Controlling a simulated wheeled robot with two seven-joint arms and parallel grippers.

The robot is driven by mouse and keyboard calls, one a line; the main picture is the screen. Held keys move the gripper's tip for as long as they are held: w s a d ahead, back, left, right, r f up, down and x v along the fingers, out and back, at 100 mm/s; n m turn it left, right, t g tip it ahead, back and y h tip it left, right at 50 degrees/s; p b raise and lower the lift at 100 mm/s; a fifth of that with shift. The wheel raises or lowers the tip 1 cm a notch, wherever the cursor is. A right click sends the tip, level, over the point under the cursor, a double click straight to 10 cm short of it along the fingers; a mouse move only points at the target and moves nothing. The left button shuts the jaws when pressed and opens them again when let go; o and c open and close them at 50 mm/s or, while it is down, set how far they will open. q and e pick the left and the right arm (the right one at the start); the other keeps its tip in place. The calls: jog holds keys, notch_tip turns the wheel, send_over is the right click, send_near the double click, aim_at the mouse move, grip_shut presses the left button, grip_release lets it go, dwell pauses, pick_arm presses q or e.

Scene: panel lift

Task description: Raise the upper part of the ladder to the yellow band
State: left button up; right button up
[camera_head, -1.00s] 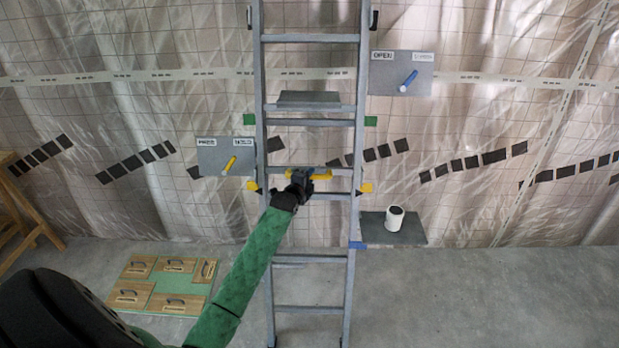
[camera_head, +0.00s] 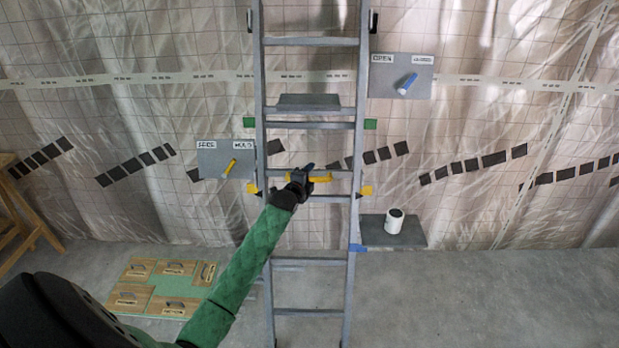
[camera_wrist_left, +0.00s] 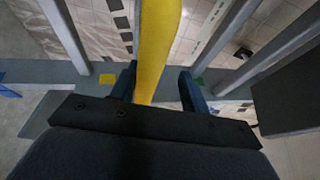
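The grey ladder (camera_head: 351,215) stands upright in the middle of the head view. A yellow grip bar (camera_head: 323,179) lies across it, just above a rung. Yellow marks (camera_head: 366,190) sit beside both rails, a little below that bar, with small dark pointers close by. My left gripper (camera_head: 303,175) is at the bar. In the left wrist view the yellow bar (camera_wrist_left: 158,40) runs between the two fingers of the left gripper (camera_wrist_left: 158,88). They stand apart, with a gap on the right side of the bar. My right gripper is not in view.
A left panel (camera_head: 212,165) carries a yellow lever (camera_head: 229,169). A right panel (camera_head: 418,82) carries a blue lever (camera_head: 407,84). A white cup-like object (camera_head: 394,221) stands on a dark shelf (camera_head: 415,238). Green marks (camera_head: 249,123) and a blue mark (camera_head: 358,247) flank the ladder.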

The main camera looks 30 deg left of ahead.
pick_arm(q)
jog(key=shift+s, duration=0.15)
jog(key=shift+s+f+b, duration=0.1)
jog(key=shift+s+b, duration=0.2)
jog(key=shift+b, duration=0.05)
jog(key=s+d+b, duration=0.1)
jog(key=s+b, duration=0.1)
jog(key=s, duration=0.4)
jog(key=shift+s+r+b, duration=0.4)
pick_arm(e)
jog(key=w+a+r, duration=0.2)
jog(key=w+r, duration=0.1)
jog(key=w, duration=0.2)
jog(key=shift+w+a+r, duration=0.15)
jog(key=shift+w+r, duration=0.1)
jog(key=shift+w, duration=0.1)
pick_arm(q)
jog(key=shift+d, duration=0.1)
